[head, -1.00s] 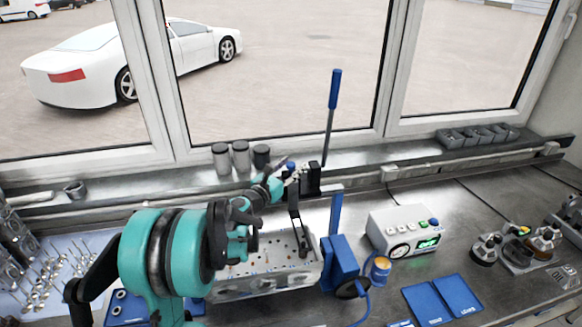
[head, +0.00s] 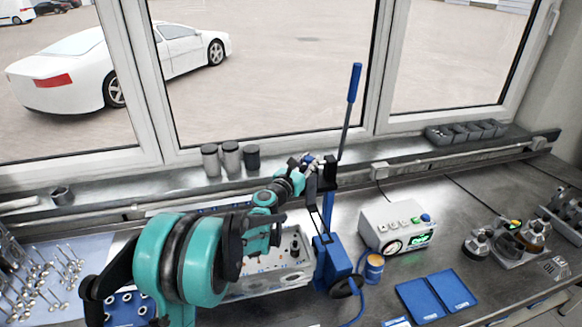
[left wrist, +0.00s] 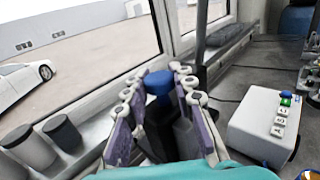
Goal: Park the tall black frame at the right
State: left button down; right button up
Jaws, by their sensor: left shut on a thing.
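The tall black frame (head: 329,172) has a grey lever with a blue handle (head: 354,82) rising from it. My left gripper (head: 311,163) is shut on its upper part. The frame stands near the right end of the silver cylinder head (head: 268,284), overlapping the blue stand (head: 333,264) in the picture; whether it touches either cannot be told. In the left wrist view, the purple-padded fingers (left wrist: 162,88) lie on both sides of the frame's dark body and its blue knob (left wrist: 158,84). The frame's lower end is partly hidden. My right gripper is not in view.
A white control box (head: 395,228) and an orange-labelled can (head: 374,267) stand right of the frame. Blue pads (head: 437,296) lie in front, with metal parts (head: 515,240) farther right. Grey canisters (head: 231,158) line the sill. Bare bench shows behind the control box.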

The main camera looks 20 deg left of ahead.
pick_arm(q)
jog(key=shift+w+d, duration=0.25)
jog(key=shift+d, duration=0.15)
jog(key=shift+a, duration=0.1)
jog(key=c, duration=1.2)
grip_release()
jog(key=shift+w+d, duration=0.1)
jog(key=shift+d, duration=0.15)
jog(key=shift+a, duration=0.1)
jog(key=shift+s+a, duration=0.1)
jog(key=shift+s, duration=0.3)
jog(key=s+a, duration=0.1)
jog(key=s, duration=1)
jog(key=shift+a, duration=0.2)
